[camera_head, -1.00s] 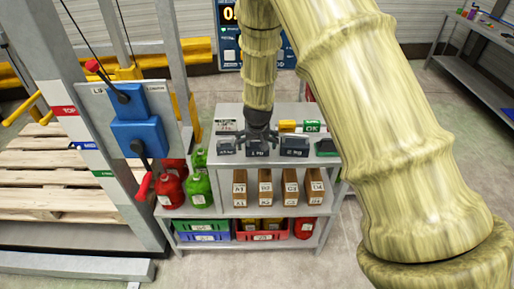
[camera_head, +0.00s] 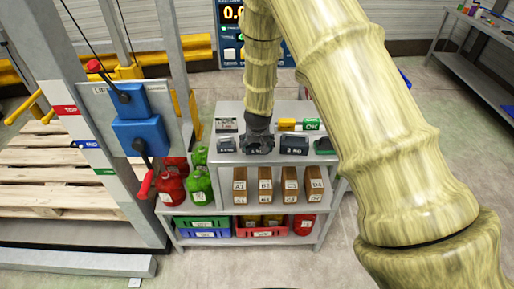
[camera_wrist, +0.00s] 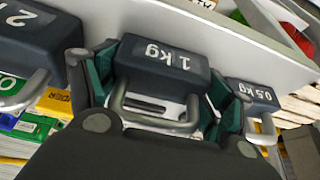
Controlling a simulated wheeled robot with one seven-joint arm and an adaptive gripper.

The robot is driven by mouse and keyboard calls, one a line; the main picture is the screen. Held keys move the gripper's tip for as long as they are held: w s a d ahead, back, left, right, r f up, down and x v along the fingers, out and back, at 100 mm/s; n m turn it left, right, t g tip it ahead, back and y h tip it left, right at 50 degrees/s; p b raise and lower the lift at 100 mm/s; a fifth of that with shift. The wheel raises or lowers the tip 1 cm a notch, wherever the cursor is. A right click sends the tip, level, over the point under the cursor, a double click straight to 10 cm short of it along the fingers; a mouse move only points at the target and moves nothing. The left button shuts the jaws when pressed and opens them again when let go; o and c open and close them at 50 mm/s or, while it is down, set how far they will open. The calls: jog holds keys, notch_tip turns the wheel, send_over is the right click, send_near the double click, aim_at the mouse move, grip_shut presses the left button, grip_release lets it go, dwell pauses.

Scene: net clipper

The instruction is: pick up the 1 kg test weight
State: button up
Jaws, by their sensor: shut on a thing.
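The 1 kg test weight (camera_wrist: 165,62) is a dark grey block with a metal handle, labelled "1 kg". In the wrist view it sits between the green-padded fingers of my gripper (camera_wrist: 163,75), which is shut on it. In the head view my gripper (camera_head: 259,143) is at the front of the shelf's top and hides most of this weight. I cannot tell whether the weight touches the shelf top.
The 2 kg weight (camera_head: 294,145) stands close on the right and the 0.5 kg weight (camera_head: 226,145) on the left. Cartons (camera_head: 265,185) stand on the shelf below.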

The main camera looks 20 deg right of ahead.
jog(key=c, duration=0.5)
jog(key=shift+w+r, duration=0.1)
jog(key=shift+r, duration=0.05)
